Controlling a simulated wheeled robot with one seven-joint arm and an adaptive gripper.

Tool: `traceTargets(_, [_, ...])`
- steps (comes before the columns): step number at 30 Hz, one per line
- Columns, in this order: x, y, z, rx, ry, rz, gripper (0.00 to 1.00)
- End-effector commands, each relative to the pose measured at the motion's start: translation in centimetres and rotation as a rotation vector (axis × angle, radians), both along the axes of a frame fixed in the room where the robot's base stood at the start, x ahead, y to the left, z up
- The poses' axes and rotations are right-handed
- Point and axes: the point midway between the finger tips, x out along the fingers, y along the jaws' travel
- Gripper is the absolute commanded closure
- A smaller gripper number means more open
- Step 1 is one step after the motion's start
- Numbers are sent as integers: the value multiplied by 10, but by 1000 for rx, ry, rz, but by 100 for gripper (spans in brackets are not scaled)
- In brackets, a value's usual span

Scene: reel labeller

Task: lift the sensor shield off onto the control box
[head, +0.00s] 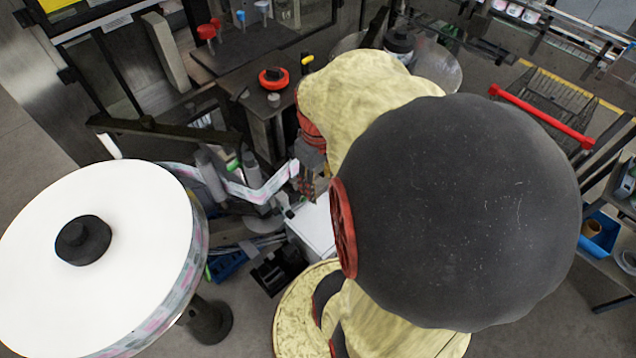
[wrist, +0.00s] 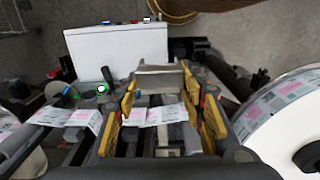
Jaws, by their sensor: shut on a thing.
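In the wrist view my gripper (wrist: 159,82) has its yellow-and-black fingers on either side of the sensor shield (wrist: 160,78), a shiny bent metal piece, and is shut on it. The shield is in front of the near edge of the white control box (wrist: 118,52); I cannot tell whether it touches anything below. The box top is bare. In the head view the control box (head: 316,228) is partly hidden by my arm, and my gripper (head: 308,185) shows small beside the label web. The shield cannot be made out there.
A printed label web (wrist: 150,115) runs across below my fingers. A large white reel (head: 100,255) stands at the left of the head view and at the right of the wrist view. A green-lit button (wrist: 102,89) is beside the box.

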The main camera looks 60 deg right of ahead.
Motion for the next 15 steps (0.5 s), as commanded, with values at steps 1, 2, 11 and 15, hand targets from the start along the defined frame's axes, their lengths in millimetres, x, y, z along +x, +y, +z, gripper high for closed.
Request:
traceTargets(1, [0, 0, 5, -1, -1, 0, 90])
traceTargets(2, [0, 0, 7, -1, -1, 0, 90])
traceTargets(11, [0, 0, 23, -1, -2, 0, 90])
traceTargets(15, [0, 0, 30, -1, -1, 0, 90])
